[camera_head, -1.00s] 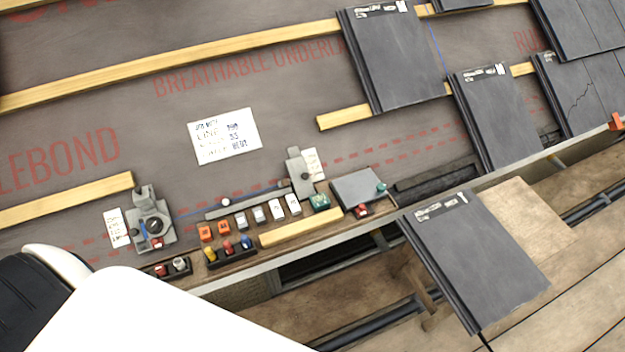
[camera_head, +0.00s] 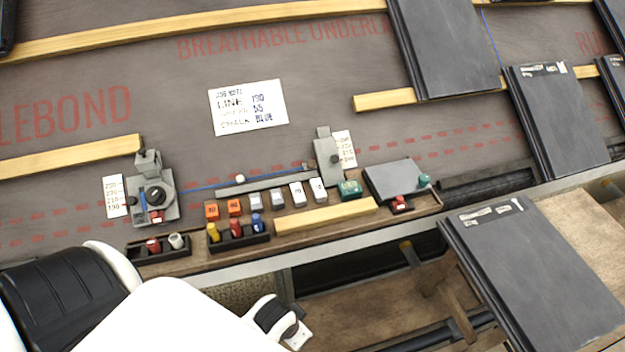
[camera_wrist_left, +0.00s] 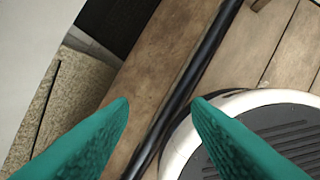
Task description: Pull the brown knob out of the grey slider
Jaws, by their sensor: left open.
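A grey slider block (camera_head: 323,173) stands upright at the right end of a grey rail, beside a white number scale. A small dark knob (camera_head: 336,158) shows on its face; its brown colour is not clear at this size.
A wooden ledge holds orange, grey and white blocks (camera_head: 255,201), a marker holder (camera_head: 240,243), a yellow wood strip (camera_head: 325,216) and a grey plate (camera_head: 394,180). A note card (camera_head: 248,107) lies on the underlay.

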